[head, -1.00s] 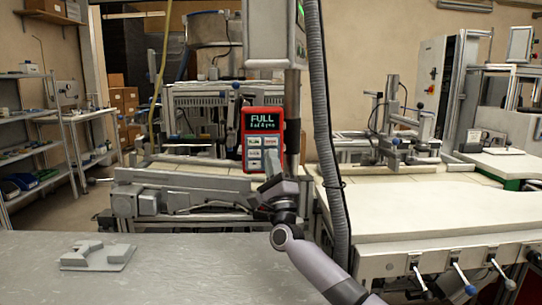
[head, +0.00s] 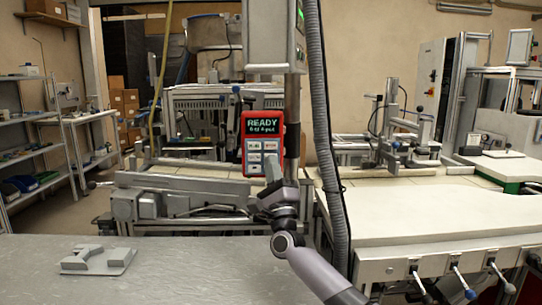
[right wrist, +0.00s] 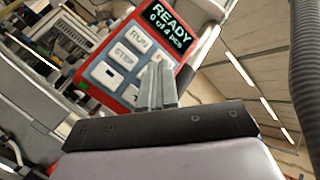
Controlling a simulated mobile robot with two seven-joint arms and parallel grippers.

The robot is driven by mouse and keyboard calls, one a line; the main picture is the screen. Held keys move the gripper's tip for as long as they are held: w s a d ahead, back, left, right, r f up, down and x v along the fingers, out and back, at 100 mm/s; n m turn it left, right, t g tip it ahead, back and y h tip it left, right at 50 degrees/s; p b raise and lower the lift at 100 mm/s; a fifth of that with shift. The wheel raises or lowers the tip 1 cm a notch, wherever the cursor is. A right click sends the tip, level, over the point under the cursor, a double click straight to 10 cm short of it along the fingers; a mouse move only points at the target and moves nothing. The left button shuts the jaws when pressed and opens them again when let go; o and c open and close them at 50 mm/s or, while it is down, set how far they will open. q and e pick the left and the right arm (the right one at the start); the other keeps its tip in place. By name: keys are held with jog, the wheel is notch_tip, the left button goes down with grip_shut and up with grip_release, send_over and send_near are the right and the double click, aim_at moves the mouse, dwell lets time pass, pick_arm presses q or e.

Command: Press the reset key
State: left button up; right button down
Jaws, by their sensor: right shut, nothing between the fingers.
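The red control box (head: 263,118) hangs on the post at the middle of the head view. Its dark display (head: 262,126) reads READY, with a line that looks like 0 of 4 pcs. Below are several white keys (head: 254,157). In the right wrist view the box (right wrist: 87,78) shows a RUN key (right wrist: 139,37) and a STEP key (right wrist: 125,56); I cannot read a reset label. My right gripper (head: 272,160) is shut and empty, its fingertips (right wrist: 158,66) in front of the lower right keys, hiding some. I cannot tell whether they touch. My left gripper is out of view.
A grey table (head: 190,268) fills the front left, with a light grey fixture block (head: 97,259) on it. A ribbed hose (head: 328,150) hangs just right of the box. A white worktop (head: 430,212) with levers along its front stands at the right.

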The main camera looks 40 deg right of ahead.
jog(key=shift+s+a, duration=0.1)
jog(key=s+a+p, duration=0.1)
jog(key=s, duration=0.1)
jog(key=s+a+p, duration=0.2)
jog(key=shift+a, duration=0.1)
dwell(0.5)
jog(key=shift+w, duration=0.1)
dwell(0.6)
